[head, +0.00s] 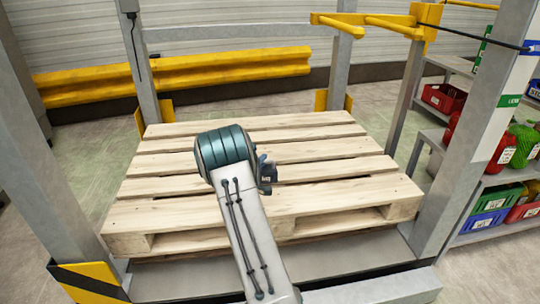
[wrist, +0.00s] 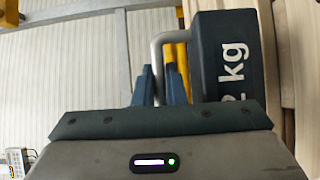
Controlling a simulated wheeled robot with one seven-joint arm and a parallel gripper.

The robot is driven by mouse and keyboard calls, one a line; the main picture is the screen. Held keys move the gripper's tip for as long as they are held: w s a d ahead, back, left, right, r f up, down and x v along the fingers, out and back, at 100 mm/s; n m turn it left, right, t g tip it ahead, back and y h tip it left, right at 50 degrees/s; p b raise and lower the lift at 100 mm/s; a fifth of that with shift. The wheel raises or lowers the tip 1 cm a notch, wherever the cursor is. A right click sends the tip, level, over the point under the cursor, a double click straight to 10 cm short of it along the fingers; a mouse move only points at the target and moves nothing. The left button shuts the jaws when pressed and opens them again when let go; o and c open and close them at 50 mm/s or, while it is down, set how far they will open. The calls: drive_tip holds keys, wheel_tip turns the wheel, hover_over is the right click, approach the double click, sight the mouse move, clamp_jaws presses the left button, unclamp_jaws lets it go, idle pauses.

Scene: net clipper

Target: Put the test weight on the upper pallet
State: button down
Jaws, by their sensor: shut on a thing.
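The test weight (wrist: 226,58) is a dark blue block marked "2 kg" with a grey metal handle (wrist: 160,48). In the wrist view my gripper (wrist: 162,84) is shut on that handle, with one finger on each side. Pale wooden planks show close beyond the block at the right. In the head view the wooden pallet (head: 300,203) fills the middle, and my gripper is over its planks, mostly hidden by my arm. A small dark part shows beside the arm, but I cannot tell weight from gripper there. Whether the weight touches the planks cannot be told.
Grey posts (head: 455,150) stand around the pallet, with yellow arms (head: 370,24) at the back right. A yellow guard rail (head: 180,75) runs behind. Shelves with coloured crates (head: 487,222) stand at the right. The pallet's visible planks are otherwise bare.

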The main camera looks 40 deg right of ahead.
drive_tip(key=shift+a+f, duration=0.15)
drive_tip(key=shift+a, duration=0.55)
drive_tip(key=shift+f+b, duration=1.05)
drive_tip(key=shift+f, duration=0.95)
drive_tip(key=shift+f, duration=0.15)
drive_tip(key=c, duration=1.5)
unclamp_jaws()
drive_tip(key=shift+s+f, duration=0.15)
drive_tip(key=shift+f, duration=0.05)
drive_tip(key=shift+r, duration=0.1)
